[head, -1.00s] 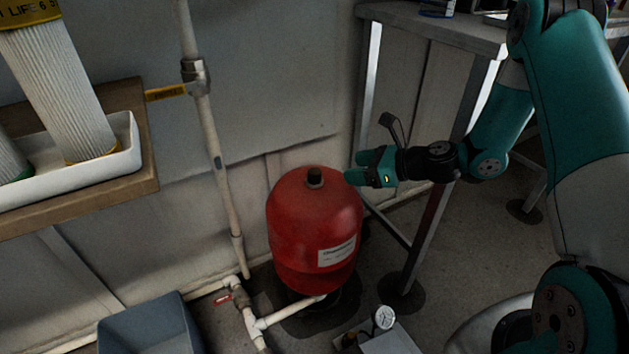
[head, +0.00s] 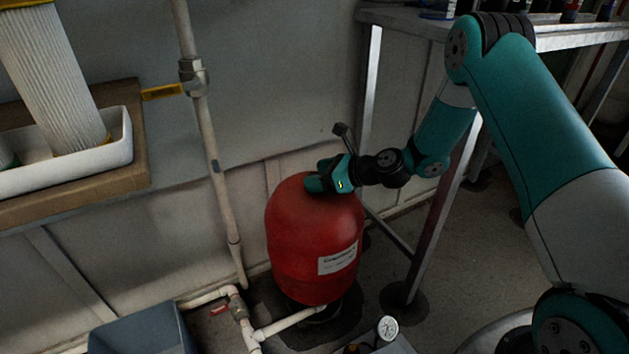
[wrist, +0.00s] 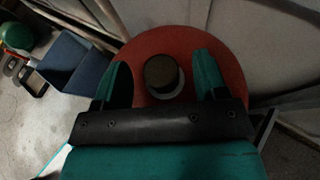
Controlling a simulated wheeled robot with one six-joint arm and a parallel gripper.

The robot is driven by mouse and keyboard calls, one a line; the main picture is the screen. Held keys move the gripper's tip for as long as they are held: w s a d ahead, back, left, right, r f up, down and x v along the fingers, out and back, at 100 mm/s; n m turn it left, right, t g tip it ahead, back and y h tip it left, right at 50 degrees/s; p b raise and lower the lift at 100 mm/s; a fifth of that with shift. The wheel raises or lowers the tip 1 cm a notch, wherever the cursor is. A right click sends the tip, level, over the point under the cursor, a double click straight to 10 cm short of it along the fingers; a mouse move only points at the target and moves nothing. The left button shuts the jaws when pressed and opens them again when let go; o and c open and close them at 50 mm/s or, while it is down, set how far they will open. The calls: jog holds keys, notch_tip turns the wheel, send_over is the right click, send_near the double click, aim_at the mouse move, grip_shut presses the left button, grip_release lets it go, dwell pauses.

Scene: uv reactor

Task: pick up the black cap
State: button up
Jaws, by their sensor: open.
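The black cap (wrist: 161,73) sits on a pale collar at the top of the red tank (wrist: 140,47), seen in the wrist view. My gripper (wrist: 163,62) is open, with one teal finger to each side of the cap and a visible gap on both sides. In the head view my gripper (head: 314,182) is at the top of the red tank (head: 305,240) and hides the cap. The tank stands upright on the floor with a white label on its side. I cannot tell the exact height of the fingers against the cap.
A metal-legged table (head: 372,95) stands behind and right of the tank. A white pipe (head: 213,150) runs down the wall at left. A wooden shelf (head: 100,195) holds a white tray. A blue-grey bin (head: 145,332) and a pressure gauge (head: 387,328) are low in front.

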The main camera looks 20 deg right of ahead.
jog(key=c, duration=1)
jog(key=shift+o, duration=0.2)
jog(key=shift+r, duration=0.1)
